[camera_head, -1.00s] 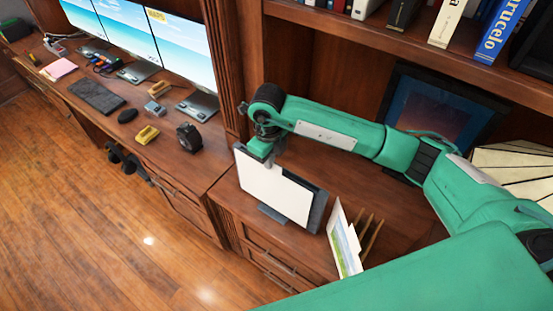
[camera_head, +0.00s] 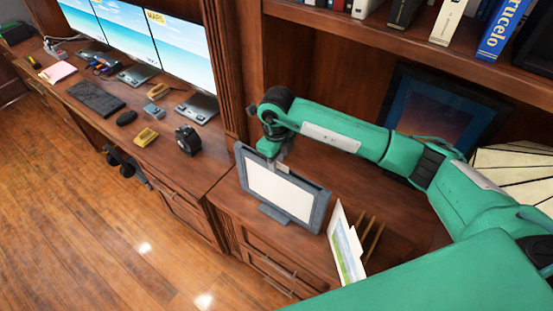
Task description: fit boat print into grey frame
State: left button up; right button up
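The grey frame (camera_head: 320,208) stands tilted on its foot on the wooden counter, near the centre of the view. A blank white sheet (camera_head: 278,190) lies inside its rim; no boat picture shows on it, so I cannot tell if it is the boat print. My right gripper (camera_head: 277,161) is at the frame's top edge, left of its middle, close to or touching it. Its fingertips are small and partly hidden, so its grip is unclear. My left gripper is out of view.
A landscape print (camera_head: 345,247) leans in a wooden rack (camera_head: 373,236) just right of the frame. A dark framed picture (camera_head: 438,112) stands behind my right arm. Monitors (camera_head: 182,40), a keyboard (camera_head: 96,97) and a black tape dispenser (camera_head: 188,140) are on the left desk.

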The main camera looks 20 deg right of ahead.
jog(key=shift+r, duration=0.35)
notch_tip(320, 180, up, 12)
jog(key=b, duration=0.4)
jog(key=shift+f+b, duration=0.2)
jog(key=shift+b, duration=0.2)
jog(key=shift+f, duration=0.1)
